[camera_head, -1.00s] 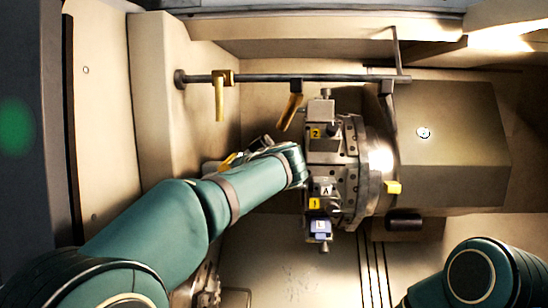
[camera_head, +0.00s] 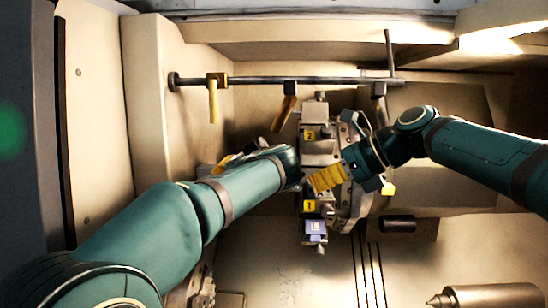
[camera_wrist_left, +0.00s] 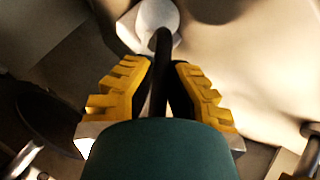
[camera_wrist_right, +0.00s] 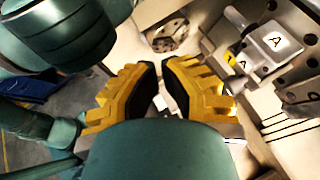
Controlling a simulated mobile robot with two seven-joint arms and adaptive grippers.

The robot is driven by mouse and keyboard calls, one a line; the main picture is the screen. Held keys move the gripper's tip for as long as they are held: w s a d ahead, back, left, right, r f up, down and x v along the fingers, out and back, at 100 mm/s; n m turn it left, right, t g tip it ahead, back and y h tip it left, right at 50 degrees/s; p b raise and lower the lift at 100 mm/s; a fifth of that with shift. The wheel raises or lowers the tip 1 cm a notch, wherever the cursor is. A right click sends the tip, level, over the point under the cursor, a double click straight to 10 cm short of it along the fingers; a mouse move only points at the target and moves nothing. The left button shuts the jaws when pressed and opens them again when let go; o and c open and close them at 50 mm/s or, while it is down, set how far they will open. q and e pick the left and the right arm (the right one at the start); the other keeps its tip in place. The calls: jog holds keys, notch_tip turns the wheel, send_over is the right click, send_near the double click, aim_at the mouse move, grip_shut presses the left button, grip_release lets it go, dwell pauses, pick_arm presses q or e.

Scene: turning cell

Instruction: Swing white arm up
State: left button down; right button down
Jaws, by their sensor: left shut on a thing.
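In the left wrist view a white block with a round face (camera_wrist_left: 153,18) sits at the top, and a dark curved rod (camera_wrist_left: 162,45) runs from it down between the fingers. This looks like the white arm, though I cannot be sure. My left gripper (camera_wrist_left: 162,78) is shut on the dark rod. In the head view my left wrist and forearm mostly hide this gripper. My right gripper (camera_head: 328,178) is in front of the tool turret (camera_head: 319,147), its fingers slightly apart and empty in the right wrist view (camera_wrist_right: 160,72).
A grey rail (camera_head: 255,80) with yellow handles (camera_head: 213,103) crosses the back. The turret carries labelled blocks and a blue-tagged holder (camera_head: 315,229). A pointed cylinder (camera_head: 490,296) lies at the lower right. The floor left of the grooves is clear.

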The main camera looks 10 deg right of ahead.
pick_arm(q)
jog(key=shift+a, duration=0.1)
pick_arm(e)
jog(key=w+d+r+m+t+y, duration=0.1)
jog(key=w+r+m+t+y, duration=0.15)
jog(key=w+y, duration=0.45)
pick_arm(q)
jog(key=shift+f, duration=0.1)
pick_arm(e)
jog(key=w+a+h, duration=0.2)
jog(key=w+a, duration=0.4)
jog(key=a, duration=0.2)
jog(key=shift+w+a+f, duration=0.15)
jog(key=shift+w+f, duration=0.15)
jog(key=shift+f, duration=0.05)
jog(key=shift+n, duration=0.25)
